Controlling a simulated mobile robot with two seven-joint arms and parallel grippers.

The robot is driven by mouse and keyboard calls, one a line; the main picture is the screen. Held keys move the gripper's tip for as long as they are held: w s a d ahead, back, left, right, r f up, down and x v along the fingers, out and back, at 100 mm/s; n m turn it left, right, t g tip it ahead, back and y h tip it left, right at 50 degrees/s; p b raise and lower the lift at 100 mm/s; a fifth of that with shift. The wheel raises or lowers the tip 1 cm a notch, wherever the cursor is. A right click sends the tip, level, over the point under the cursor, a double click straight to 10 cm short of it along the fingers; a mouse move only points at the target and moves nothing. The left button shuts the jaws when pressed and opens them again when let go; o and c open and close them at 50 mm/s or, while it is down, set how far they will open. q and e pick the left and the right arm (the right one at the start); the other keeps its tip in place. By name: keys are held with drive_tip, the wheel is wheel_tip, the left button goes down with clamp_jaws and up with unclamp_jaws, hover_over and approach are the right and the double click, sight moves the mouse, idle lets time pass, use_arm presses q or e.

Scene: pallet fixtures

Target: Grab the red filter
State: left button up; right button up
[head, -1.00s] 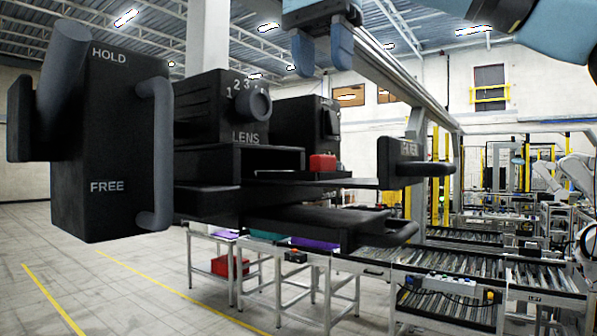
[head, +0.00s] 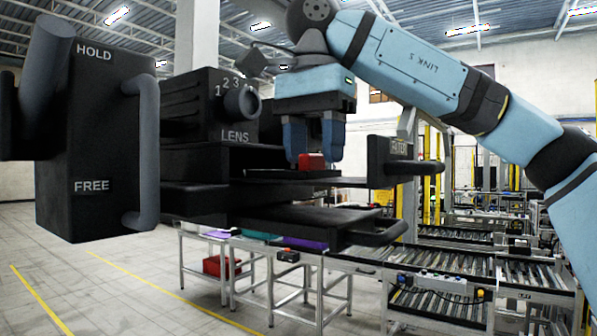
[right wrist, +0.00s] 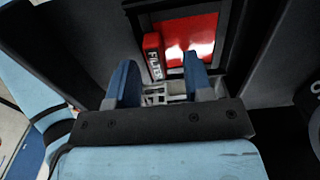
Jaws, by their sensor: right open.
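The red filter (head: 311,161) is a small red block in the black slide-out drawer (head: 375,168) marked FILTER, below the LENS knob. In the right wrist view its upright tab, lettered FILTER (right wrist: 153,57), stands beside a shiny red pane (right wrist: 190,38) in a dark frame. My right gripper (head: 315,152) points down over the filter, open, with its blue fingertips at about the height of the block. In the right wrist view the tab appears between the fingers (right wrist: 160,62), nearer the left one; I cannot tell whether they touch. My left gripper is not in view.
A black box with HOLD and FREE labels and a grey handle (head: 100,140) stands close at the left. The LENS unit (head: 205,105) is left of my right gripper. A lower black tray with a handle (head: 330,222) juts out below. Conveyors (head: 440,295) lie behind.

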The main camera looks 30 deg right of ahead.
drive_tip(key=shift+f, duration=0.3)
drive_tip(key=shift+s+a, duration=0.1)
drive_tip(key=shift+s, duration=0.15)
drive_tip(key=shift+w, duration=0.1)
clamp_jaws()
drive_tip(key=shift+r, duration=0.1)
